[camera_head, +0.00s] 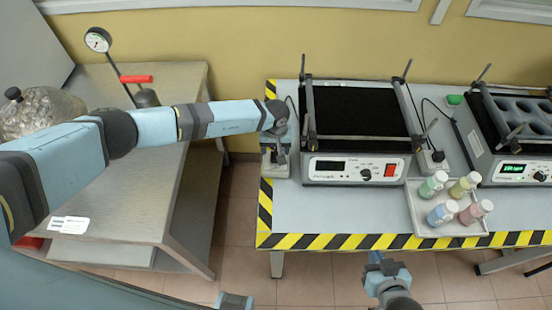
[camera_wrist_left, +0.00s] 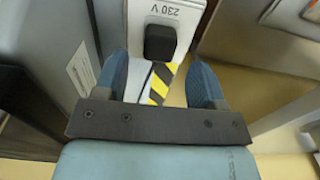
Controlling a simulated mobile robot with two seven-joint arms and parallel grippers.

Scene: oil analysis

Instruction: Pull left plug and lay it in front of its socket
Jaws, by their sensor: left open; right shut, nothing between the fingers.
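The left plug is a black block (camera_wrist_left: 160,42) seated in its pale socket box (camera_wrist_left: 178,14), which is marked 230 V, in the left wrist view. My left gripper (camera_wrist_left: 160,75) is open, with its blue fingers on either side and nearer the camera than the plug; I cannot tell whether they touch it. In the head view my left gripper (camera_head: 275,152) is over the left socket box (camera_head: 268,170) at the table's left edge and hides most of the plug. My right gripper (camera_head: 376,260) is shut and empty in front of the table.
A heater device (camera_head: 358,168) stands close right of the left socket. A right plug (camera_head: 438,156) sits beyond it. A tray (camera_head: 417,218) holds several capped bottles. The table (camera_head: 330,212) is clear in front of the left socket, up to its striped edge.

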